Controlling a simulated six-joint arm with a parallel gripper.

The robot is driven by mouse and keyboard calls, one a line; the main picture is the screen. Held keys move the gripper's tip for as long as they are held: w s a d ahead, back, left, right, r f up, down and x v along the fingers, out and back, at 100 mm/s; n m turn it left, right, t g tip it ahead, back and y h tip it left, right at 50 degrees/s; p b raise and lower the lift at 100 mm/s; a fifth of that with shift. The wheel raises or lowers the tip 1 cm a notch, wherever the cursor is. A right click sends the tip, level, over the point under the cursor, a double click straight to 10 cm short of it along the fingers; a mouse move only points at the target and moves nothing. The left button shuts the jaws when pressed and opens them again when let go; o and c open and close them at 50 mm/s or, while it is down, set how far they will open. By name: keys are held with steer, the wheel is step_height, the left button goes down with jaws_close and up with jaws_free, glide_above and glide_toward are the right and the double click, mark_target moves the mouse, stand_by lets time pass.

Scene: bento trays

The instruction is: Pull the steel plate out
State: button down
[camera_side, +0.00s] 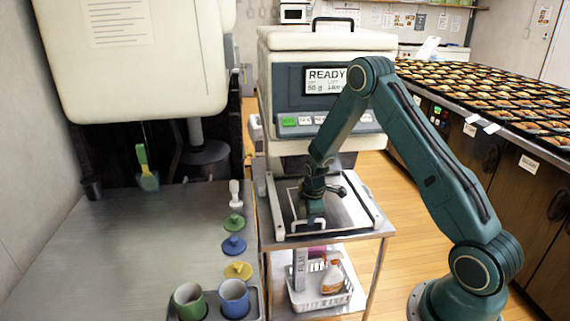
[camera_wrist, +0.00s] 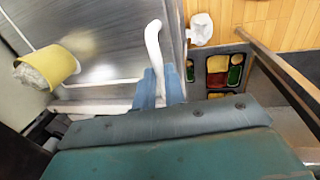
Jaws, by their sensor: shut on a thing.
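The steel plate (camera_side: 347,208) sits at the front of the cream sealing machine (camera_side: 288,70), on a small steel stand, with a pale frame around it. In the wrist view, a shiny steel surface (camera_wrist: 112,35) fills the upper left. My gripper (camera_side: 314,222) is low over the plate's front left part. In the wrist view its blue fingers (camera_wrist: 158,88) are shut on a white curved handle (camera_wrist: 153,45) at the edge of the steel. My arm hides part of the plate, and the handle's join to it is not clear.
A bench (camera_side: 130,235) at left holds a green cup (camera_side: 188,303), a blue cup (camera_side: 234,300) and coloured knobbed discs. A white basket (camera_side: 322,297) with a spray bottle (camera_side: 332,277) sits on the lower shelf. A filled bento tray (camera_wrist: 218,72) and a yellow cup-like thing (camera_wrist: 52,65) flank the handle.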

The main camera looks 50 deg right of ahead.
steer(key=s+a, duration=1.4)
steer(key=shift+s, duration=0.1)
steer(key=c, duration=1.5)
jaws_free()
steer(key=shift+r, duration=0.15)
steer(key=shift+s+a+r, duration=0.3)
steer(key=shift+a+r, duration=0.05)
steer(key=shift+r, duration=1.85)
steer(key=shift+s+a+r, duration=0.3)
steer(key=shift+r, duration=1.95)
steer(key=shift+s+a+r, duration=0.3)
steer(key=shift+a+r, duration=0.05)
steer(key=shift+r, duration=1.85)
